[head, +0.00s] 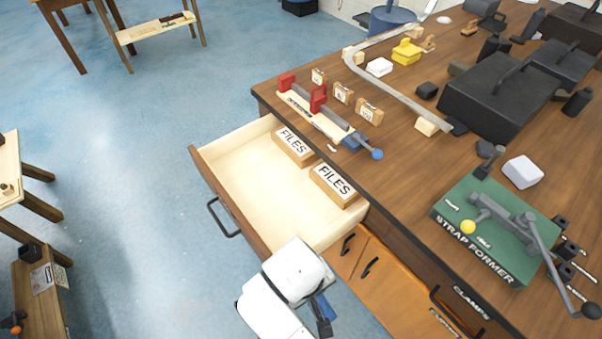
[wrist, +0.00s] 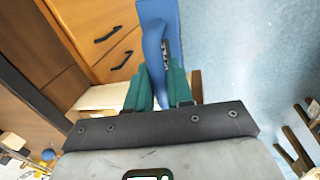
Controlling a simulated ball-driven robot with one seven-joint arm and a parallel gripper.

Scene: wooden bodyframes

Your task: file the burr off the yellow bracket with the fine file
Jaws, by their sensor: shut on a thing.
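My gripper (wrist: 157,78), with green fingers, is shut on a blue file handle in the wrist view. The blue file (wrist: 156,40) has a dark label with small letters that seem to read FINE. In the head view my white arm hangs in front of the open drawer, and part of the blue file (head: 325,306) shows beside it; the gripper there is mostly hidden. A yellow bracket (head: 407,53) sits on the bench at the upper middle, well apart from my gripper. Its burr is too small to make out.
An open drawer (head: 235,207) holds two boxes marked FILES. On the bench edge stands a long fixture (head: 313,117) with red parts and a blue ball handle. A bent metal strap (head: 395,92) lies behind it. A green strap former (head: 490,235) stands at the right.

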